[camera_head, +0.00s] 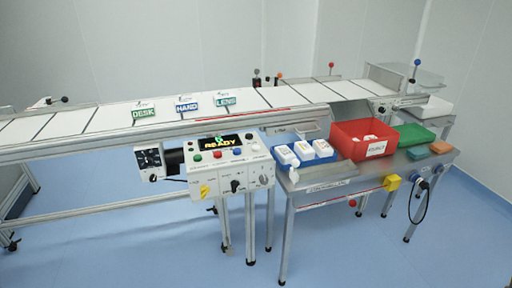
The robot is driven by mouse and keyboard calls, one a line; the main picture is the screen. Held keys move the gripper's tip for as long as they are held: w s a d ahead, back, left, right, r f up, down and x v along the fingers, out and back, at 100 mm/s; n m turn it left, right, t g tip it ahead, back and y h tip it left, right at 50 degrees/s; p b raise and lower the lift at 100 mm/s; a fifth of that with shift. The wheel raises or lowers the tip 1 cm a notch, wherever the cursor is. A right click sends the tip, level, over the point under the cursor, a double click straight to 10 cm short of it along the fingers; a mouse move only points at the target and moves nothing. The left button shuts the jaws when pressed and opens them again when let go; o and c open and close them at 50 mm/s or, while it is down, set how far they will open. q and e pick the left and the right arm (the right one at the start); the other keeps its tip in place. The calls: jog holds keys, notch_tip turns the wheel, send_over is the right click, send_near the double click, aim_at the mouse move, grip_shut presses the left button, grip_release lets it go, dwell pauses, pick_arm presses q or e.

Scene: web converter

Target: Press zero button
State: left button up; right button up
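A white control panel (215,175) is mounted on the front of the conveyor, near the middle of the view. Its dark display (220,143) reads READY. A yellow rotary switch (204,190) and a black knob (235,185) sit on the panel's front face. The lettering by the buttons is too small to read, so I cannot tell which one is the zero button. Neither of my grippers is in view.
A conveyor (70,123) with cards reading DESK, HAND and LENS runs behind the panel. Blue floor in front is clear.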

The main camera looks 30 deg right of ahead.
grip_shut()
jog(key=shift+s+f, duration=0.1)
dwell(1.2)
